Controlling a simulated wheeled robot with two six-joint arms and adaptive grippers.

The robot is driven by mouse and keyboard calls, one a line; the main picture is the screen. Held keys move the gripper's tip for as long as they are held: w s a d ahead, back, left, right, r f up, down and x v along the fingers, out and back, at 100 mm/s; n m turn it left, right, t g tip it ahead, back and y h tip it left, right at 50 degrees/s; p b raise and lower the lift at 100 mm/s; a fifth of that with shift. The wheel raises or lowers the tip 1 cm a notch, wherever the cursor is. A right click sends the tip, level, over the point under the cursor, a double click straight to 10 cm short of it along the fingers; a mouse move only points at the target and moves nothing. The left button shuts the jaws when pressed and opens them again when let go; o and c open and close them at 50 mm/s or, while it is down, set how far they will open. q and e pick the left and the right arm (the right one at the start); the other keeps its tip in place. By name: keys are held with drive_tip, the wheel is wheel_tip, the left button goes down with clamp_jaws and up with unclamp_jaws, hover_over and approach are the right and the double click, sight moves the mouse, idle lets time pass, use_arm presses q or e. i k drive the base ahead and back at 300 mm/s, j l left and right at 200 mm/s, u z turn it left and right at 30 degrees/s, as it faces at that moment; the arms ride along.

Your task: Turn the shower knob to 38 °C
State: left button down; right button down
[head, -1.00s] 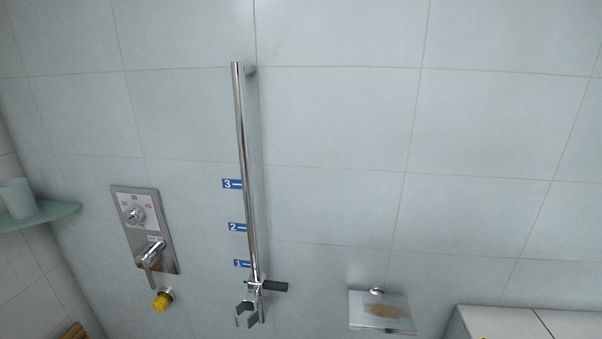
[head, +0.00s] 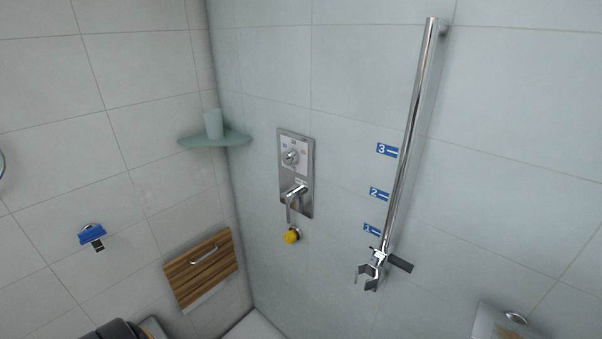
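The shower knob (head: 290,157) is a small round chrome knob on the upper part of a metal control plate (head: 308,180) on the tiled wall. Small blue and red marks flank it; the temperature figures are too small to read. A chrome lever handle (head: 294,193) sits below it on the same plate, pointing down. A yellow round fitting (head: 291,236) is on the wall under the plate. No gripper is clearly seen in the head view. A dark rounded shape (head: 116,330) shows at the bottom left edge; I cannot tell what it is.
A chrome rail (head: 412,130) with a holder (head: 374,267) stands right of the plate, beside blue labels 1 to 3. A glass corner shelf (head: 222,139) holds a cup (head: 213,124). A wooden folding seat (head: 202,268) and a blue item (head: 92,234) are on the left wall.

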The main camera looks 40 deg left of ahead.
sight(291, 156)
drive_tip(key=u, duration=1.25)
